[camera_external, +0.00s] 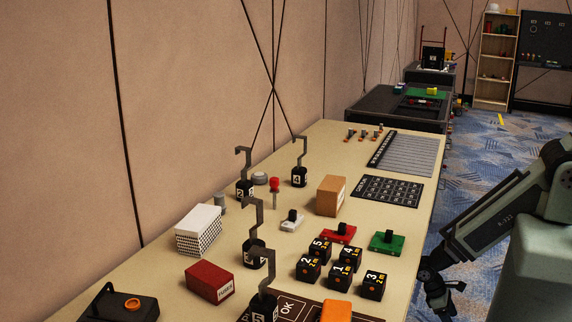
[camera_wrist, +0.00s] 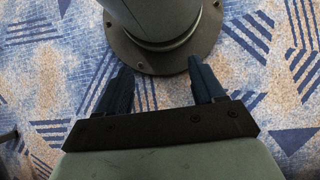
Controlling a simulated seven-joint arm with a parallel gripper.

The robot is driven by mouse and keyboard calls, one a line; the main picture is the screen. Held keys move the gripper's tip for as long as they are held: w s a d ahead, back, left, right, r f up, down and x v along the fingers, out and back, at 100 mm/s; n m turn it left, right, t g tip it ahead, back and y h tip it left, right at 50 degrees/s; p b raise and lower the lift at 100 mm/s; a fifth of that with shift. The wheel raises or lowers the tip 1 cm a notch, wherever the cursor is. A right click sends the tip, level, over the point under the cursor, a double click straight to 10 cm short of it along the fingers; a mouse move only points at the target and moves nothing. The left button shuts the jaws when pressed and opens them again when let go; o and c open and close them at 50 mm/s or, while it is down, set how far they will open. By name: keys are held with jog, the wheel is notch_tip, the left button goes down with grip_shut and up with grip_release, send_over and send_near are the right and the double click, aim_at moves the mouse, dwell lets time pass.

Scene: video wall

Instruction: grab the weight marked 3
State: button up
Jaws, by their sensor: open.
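Several black weights with tall bent hooks stand upright on the long beige table. One (camera_external: 254,255) near the middle appears to be marked 3; the hook of the weight marked 5 (camera_external: 263,308) partly covers it. Others are marked 4 (camera_external: 299,178) and 2 (camera_external: 244,189). A black cube marked 3 (camera_external: 374,285) stands at the right of a group of similar numbered cubes. My gripper (camera_external: 441,305) hangs beyond the table's right edge, apart from everything on it. In the wrist view my gripper (camera_wrist: 163,80) is open and empty above the carpet; no weights show there.
A red box (camera_external: 210,283), a white box stack (camera_external: 199,230) and a brown box (camera_external: 330,195) stand on the table (camera_external: 180,300). Red and green blocks (camera_external: 387,242) with black knobs sit behind the cubes. Blue patterned floor lies right of the table.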

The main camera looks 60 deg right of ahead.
jog(key=shift+o, duration=0.8)
